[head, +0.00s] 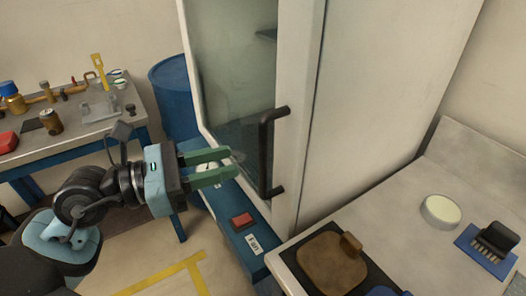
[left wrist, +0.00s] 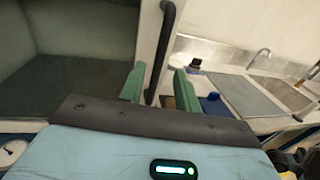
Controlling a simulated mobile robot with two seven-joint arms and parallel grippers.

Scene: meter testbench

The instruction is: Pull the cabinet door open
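The cabinet door (head: 236,70) has a glass pane in a pale frame and looks closed. Its black vertical bar handle (head: 266,150) stands on the frame's right side. My left gripper (head: 232,164) has two green fingers pointing right toward the handle, spread apart with nothing between them. Their tips end a little left of the handle in the head view. In the left wrist view, the handle (left wrist: 164,45) rises ahead, lined up with the gap between the fingers of my left gripper (left wrist: 160,82). No contact is visible. My right gripper is out of view.
A blue ledge with a red button (head: 242,220) runs below the door. A blue barrel (head: 175,95) and a cluttered workbench (head: 90,125) stand at left. A counter (head: 385,225) at right holds a brush (head: 495,240) and a round white disc (head: 440,211).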

